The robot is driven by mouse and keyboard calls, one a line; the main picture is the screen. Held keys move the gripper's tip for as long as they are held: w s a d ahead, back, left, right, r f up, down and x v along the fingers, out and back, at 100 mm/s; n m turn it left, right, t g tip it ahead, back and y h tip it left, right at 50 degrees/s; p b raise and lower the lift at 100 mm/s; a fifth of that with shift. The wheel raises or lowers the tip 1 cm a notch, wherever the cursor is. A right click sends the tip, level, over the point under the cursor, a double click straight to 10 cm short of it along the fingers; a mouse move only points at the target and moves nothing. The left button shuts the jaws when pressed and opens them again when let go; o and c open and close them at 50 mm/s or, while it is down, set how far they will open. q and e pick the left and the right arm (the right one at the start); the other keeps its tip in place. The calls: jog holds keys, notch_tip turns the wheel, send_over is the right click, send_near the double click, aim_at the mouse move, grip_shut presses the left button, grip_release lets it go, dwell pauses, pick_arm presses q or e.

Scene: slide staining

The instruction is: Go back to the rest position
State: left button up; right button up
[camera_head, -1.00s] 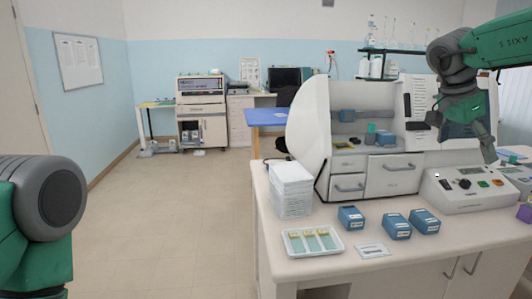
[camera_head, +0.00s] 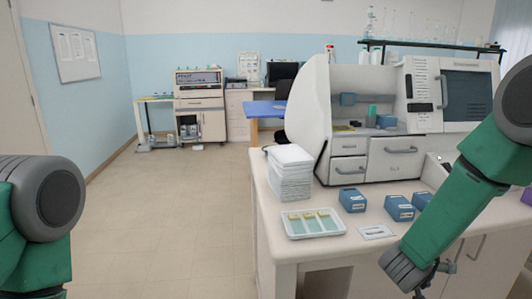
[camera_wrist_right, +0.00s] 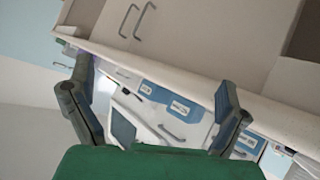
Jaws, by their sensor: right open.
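My right arm crosses the right side of the head view. Its gripper (camera_head: 418,278) hangs low in front of the counter's cabinet doors, its shape partly unclear there. In the right wrist view my right gripper (camera_wrist_right: 155,100) has its two fingers wide apart with nothing between them. My left arm shows only as a green and grey link at the left edge of the head view; its gripper is out of view.
The counter (camera_head: 290,246) holds a slide tray (camera_head: 313,235), a white stack (camera_head: 290,172), blue boxes (camera_head: 352,200) and a white machine (camera_head: 392,160). Cabinet handles (camera_wrist_right: 144,20) show in the wrist view. The floor (camera_head: 180,220) on the left is clear.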

jog(key=s+a+f+n+g+y+b, duration=0.1)
jog(key=s+a+f+n+y, duration=0.3)
jog(key=s+f, duration=0.5)
jog(key=s+a+f+n+g+y+b, duration=0.1)
jog(key=s+a+f+n+y+b, duration=0.1)
jog(key=s+a+f, duration=0.5)
jog(key=s+a+f+g+y, duration=0.1)
jog(key=s+f+g, duration=0.1)
jog(key=s, duration=0.7)
jog(key=s+a+f+n+g+y+b, duration=0.1)
jog(key=s+f, duration=0.3)
jog(key=s, duration=0.6)
jog(key=shift+s+a+f+n+g+y, duration=0.2)
jog(key=shift+f+n+g+y, duration=0.1)
jog(key=shift+g+y, duration=0.3)
jog(key=shift+w, duration=0.15)
